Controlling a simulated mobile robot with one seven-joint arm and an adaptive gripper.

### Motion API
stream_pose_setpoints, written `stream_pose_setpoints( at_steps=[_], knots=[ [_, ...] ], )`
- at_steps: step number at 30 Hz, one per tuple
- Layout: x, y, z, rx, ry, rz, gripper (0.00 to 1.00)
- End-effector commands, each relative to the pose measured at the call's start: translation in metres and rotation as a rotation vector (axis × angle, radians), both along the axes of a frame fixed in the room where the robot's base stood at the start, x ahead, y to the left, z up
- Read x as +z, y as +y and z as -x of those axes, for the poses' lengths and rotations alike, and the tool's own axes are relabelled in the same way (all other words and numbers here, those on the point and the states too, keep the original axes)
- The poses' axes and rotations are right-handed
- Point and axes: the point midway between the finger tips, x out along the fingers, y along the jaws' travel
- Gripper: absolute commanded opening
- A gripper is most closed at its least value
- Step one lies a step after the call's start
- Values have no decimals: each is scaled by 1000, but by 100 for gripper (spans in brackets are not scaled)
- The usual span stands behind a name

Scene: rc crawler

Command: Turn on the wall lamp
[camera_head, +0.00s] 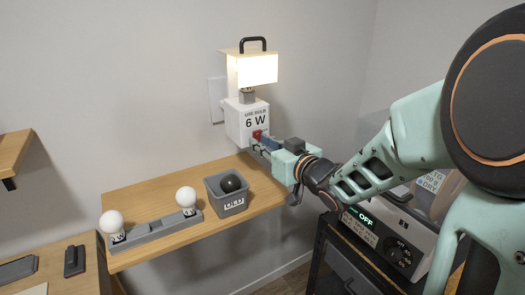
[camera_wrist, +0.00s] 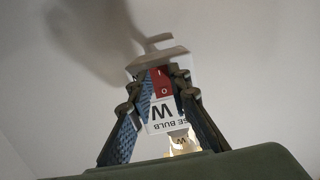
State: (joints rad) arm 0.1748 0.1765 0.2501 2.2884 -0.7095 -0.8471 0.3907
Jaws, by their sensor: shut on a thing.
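The wall lamp (camera_head: 258,69) is lit, with a glowing shade above a white box (camera_head: 240,123) marked "USE BULB 6 W". A red switch (camera_head: 257,134) sits on the box's lower front. My gripper (camera_head: 261,143) reaches in from the right, with its fingertips at the switch. In the wrist view the lamp box (camera_wrist: 162,125) appears upside down. My gripper's fingers (camera_wrist: 160,80) stand on both sides of the red switch (camera_wrist: 162,88), shut on it. The exact contact at the fingertips is hard to see.
A wooden shelf (camera_head: 150,207) below the lamp holds a grey bin (camera_head: 234,204) with a dark bulb (camera_head: 231,183) in it. A grey holder (camera_head: 155,232) carries two white bulbs. A device (camera_head: 390,238) with an "OFF" display stands at the lower right, under my arm.

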Motion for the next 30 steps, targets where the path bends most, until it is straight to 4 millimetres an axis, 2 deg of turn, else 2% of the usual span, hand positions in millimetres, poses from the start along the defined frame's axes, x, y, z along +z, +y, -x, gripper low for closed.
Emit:
stream_pose_setpoints(
  at_steps=[9, 10, 14, 24, 30],
  knots=[
    [1, 0, 0, 1, -2, -2, 0],
    [1, 0, 0, 1, -2, -2, 19],
    [1, 0, 0, 0, -2, -2, 34],
    [1, -2, 2, 0, -2, 0, 35],
    [4, -16, 22, -3, -2, 1, 35]
  ],
)
